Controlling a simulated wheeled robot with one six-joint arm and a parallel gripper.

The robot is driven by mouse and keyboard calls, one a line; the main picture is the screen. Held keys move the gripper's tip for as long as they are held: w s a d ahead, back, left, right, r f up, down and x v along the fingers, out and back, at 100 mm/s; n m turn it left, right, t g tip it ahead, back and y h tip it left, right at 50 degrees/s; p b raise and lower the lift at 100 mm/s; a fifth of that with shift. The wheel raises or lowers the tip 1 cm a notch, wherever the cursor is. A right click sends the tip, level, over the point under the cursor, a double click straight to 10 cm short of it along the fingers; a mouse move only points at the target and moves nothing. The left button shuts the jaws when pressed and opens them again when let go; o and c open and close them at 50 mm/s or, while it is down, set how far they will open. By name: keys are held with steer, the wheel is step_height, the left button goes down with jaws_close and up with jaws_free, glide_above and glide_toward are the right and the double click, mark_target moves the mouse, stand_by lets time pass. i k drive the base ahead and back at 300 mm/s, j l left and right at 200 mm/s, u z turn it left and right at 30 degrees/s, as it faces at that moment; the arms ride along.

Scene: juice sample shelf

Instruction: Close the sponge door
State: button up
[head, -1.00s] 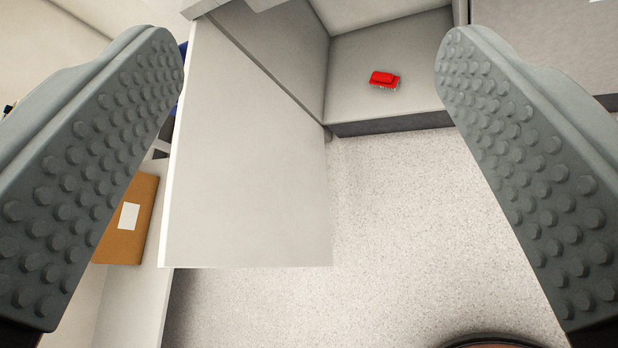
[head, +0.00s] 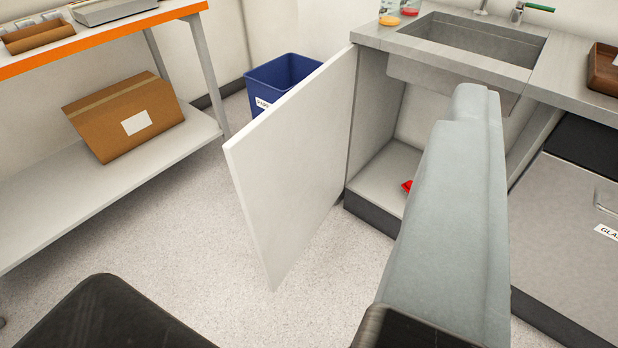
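The sponge door is a plain white panel (head: 298,165). It stands open to the left of the cabinet under the sink, swung out over the floor. A red sponge (head: 406,186) lies on the cabinet floor, partly hidden behind my gripper. The grey outer side of my gripper (head: 474,105) fills the centre right and covers part of the cabinet opening. It appears to the right of the door in the picture, with a visible gap between them. I cannot see its fingertips apart, so its opening is unclear.
A sink (head: 480,40) is set in the counter above the cabinet. A blue bin (head: 282,72) stands behind the door. A shelf table (head: 110,190) with a cardboard box (head: 125,115) is at left. A grey labelled front (head: 575,225) is at right. Speckled floor lies open before the door.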

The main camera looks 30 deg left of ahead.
mark_target(287, 166)
steer(key=j+z, duration=0.15)
steer(key=j, duration=0.35)
steer(key=j+z, duration=0.1)
steer(key=j, duration=0.4)
steer(key=j+z, duration=0.15)
steer(key=j, duration=0.4)
steer(key=j+z, duration=0.15)
steer(key=j, duration=0.35)
steer(key=j+z, duration=0.15)
steer(key=j, duration=0.35)
steer(key=k+j+z, duration=0.1)
steer(key=j, duration=0.4)
steer(key=k+j+z, duration=0.15)
steer(key=j, duration=0.35)
steer(key=k+l+z, duration=0.1)
steer(key=k+l, duration=0.1)
